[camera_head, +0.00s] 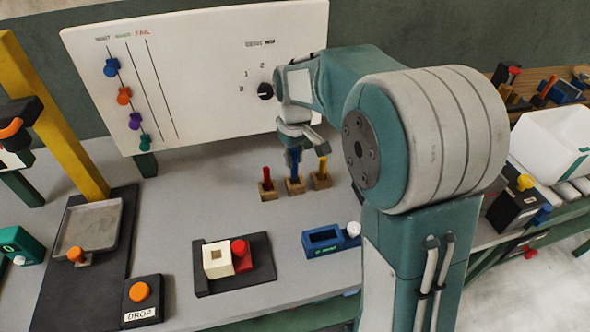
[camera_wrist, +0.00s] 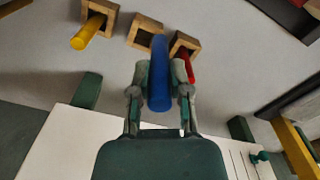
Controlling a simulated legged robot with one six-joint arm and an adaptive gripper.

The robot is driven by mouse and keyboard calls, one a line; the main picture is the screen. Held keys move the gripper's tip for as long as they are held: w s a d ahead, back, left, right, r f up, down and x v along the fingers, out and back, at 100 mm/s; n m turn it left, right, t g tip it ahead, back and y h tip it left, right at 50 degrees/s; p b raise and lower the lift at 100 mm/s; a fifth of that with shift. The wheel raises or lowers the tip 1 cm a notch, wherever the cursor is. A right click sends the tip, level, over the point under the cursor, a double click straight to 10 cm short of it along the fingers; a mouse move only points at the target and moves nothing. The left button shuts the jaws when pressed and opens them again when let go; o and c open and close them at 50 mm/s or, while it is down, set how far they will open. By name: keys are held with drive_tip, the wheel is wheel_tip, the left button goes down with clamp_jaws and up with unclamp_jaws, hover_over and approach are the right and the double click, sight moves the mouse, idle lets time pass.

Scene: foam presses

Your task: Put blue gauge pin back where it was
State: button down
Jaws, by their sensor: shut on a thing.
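My gripper (camera_wrist: 159,72) is shut on the blue gauge pin (camera_wrist: 158,88), which stands out between the two fingers in the wrist view. In the head view my gripper (camera_head: 303,147) is over the middle of three small wooden blocks, with the blue pin (camera_head: 294,163) pointing down at it. The middle wooden block (camera_head: 294,187) also shows in the wrist view (camera_wrist: 144,30), its opening partly visible beside the pin's far end. I cannot tell whether the pin's tip is inside the hole. The red pin (camera_head: 267,178) and yellow pin (camera_head: 322,168) stand in the neighbouring blocks.
A white board (camera_head: 200,75) with coloured knobs stands behind the blocks. In front are a black plate (camera_head: 235,280) with a cream block and red knob, and a blue holder (camera_head: 325,240). A metal tray (camera_head: 90,230) is at left. Grey table around the blocks is clear.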

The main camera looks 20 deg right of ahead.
sight(297, 160)
drive_tip(key=w+f, duration=0.1)
drive_tip(key=w+d+f, duration=0.1)
drive_tip(key=w+f, duration=0.1)
drive_tip(key=f, duration=0.1)
drive_tip(key=shift+d, duration=0.25)
drive_tip(key=f, duration=0.2)
drive_tip(key=w+f, duration=0.1)
drive_tip(key=f, duration=0.1)
drive_tip(key=shift+a+f, duration=0.1)
drive_tip(key=shift+a, duration=0.1)
drive_tip(key=shift+d, duration=0.25)
drive_tip(key=c, duration=0.6)
unclamp_jaws()
drive_tip(key=shift+a+f, duration=0.1)
drive_tip(key=shift+a, duration=0.2)
